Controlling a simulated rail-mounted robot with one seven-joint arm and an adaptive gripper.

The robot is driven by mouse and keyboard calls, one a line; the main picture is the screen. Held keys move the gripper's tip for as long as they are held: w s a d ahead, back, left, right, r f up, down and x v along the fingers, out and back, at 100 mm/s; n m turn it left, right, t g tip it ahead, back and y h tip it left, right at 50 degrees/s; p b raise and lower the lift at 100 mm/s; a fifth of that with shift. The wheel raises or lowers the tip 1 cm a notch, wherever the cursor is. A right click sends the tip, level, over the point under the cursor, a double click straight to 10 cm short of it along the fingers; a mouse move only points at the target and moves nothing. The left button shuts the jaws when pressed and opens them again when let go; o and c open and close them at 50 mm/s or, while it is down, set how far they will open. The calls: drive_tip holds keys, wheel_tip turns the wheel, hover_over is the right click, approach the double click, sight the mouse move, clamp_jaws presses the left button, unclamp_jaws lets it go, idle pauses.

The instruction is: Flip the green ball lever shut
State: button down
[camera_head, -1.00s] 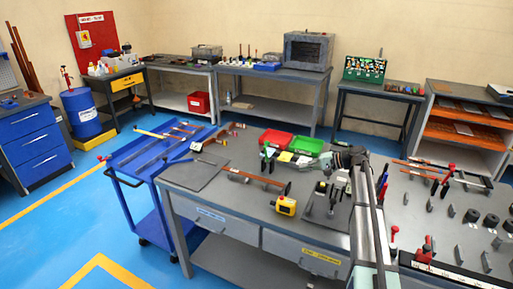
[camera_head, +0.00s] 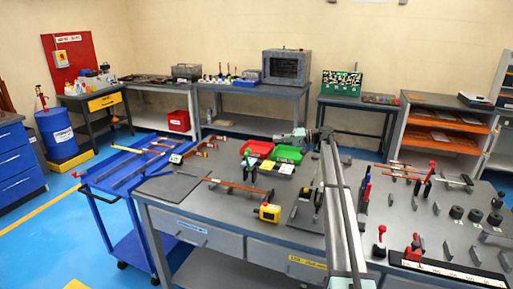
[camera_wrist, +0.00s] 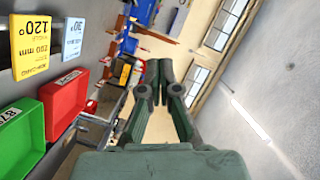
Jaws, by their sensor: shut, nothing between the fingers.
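I cannot make out a green ball lever in any view. A dark upright fixture (camera_head: 318,196) stands on a grey plate on the workbench, beside my arm; its parts are too small to tell. My gripper (camera_wrist: 158,68) is shut and empty in the wrist view, its fingers pointing away over the bench. In the head view my gripper (camera_head: 278,138) is small, raised at the far side of the workbench, apart from the fixture. My forearm hides part of the bench to the fixture's right.
A red bin (camera_head: 259,148) and a green bin (camera_head: 290,154) sit on the workbench (camera_head: 165,205). A yellow box (camera_head: 269,213) lies near its front. Upright red-knobbed handles (camera_head: 380,240) and black cylinders (camera_head: 456,212) crowd the right bench. A blue trolley (camera_head: 105,180) stands left.

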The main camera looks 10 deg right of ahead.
drive_tip(key=a+f+p, duration=0.2)
drive_tip(key=a+p, duration=0.2)
drive_tip(key=a, duration=0.7)
drive_tip(key=shift+s+a+f, duration=0.15)
drive_tip(key=shift+s+f, duration=0.2)
drive_tip(key=shift+f, duration=0.05)
drive_tip(key=shift+a, duration=0.1)
